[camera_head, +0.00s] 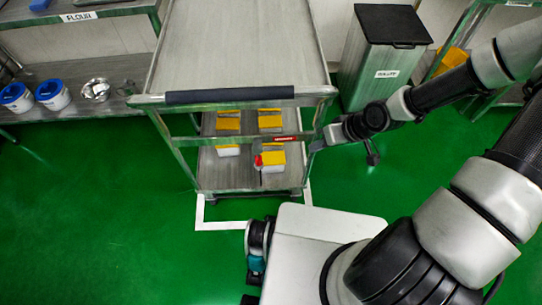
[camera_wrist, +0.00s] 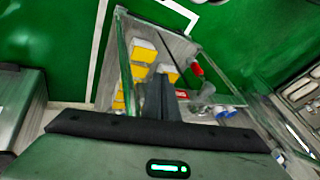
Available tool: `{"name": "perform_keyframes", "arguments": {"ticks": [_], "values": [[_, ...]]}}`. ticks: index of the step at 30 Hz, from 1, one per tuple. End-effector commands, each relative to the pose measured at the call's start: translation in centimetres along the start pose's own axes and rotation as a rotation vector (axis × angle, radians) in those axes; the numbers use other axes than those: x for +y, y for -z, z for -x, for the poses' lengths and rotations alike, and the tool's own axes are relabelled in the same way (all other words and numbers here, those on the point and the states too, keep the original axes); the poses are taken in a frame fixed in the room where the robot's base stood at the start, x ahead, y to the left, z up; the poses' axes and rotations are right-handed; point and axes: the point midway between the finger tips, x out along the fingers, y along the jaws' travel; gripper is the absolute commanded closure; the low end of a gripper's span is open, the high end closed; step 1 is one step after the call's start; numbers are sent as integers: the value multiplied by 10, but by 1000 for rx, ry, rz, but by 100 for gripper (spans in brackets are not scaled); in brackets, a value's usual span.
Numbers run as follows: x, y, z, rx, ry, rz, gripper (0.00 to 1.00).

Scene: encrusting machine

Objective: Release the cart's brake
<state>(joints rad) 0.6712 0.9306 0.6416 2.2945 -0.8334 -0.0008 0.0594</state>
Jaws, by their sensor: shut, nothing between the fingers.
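The cart (camera_head: 235,50) is a grey metal trolley with a dark handle bar (camera_head: 230,95) across its near end. A red knob (camera_head: 257,160) on a short stem shows low at the near end; it is also in the wrist view (camera_wrist: 196,69). A small red label (camera_head: 288,139) sits on the right of the cart's near frame. I cannot read how the brake is set. My gripper (camera_head: 316,146) is shut and empty at the cart's right near corner, close to the label. In the wrist view its fingers (camera_wrist: 160,92) partly hide the label, with the knob apart from them.
Yellow-topped white boxes (camera_head: 271,157) stand on the cart's lower shelves. White floor marking (camera_head: 222,225) outlines the cart's near end. A lidded grey bin (camera_head: 375,70) stands to the right. A flour shelf with blue-rimmed tubs (camera_head: 52,95) is at left. Green floor (camera_head: 110,215) is clear at lower left.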

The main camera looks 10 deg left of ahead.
Motion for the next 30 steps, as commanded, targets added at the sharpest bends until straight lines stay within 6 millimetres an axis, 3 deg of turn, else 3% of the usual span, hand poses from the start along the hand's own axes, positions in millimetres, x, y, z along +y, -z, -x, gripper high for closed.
{"name": "perform_keyframes", "arguments": {"ticks": [1, 6, 22, 30], "values": [[-8, -1, -14, 21, 40, 2, 100], [-27, 4, -29, 70, 111, 14, 100], [-32, 6, -37, 79, 125, 20, 100], [-38, 8, -85, 77, 127, 24, 100]]}}
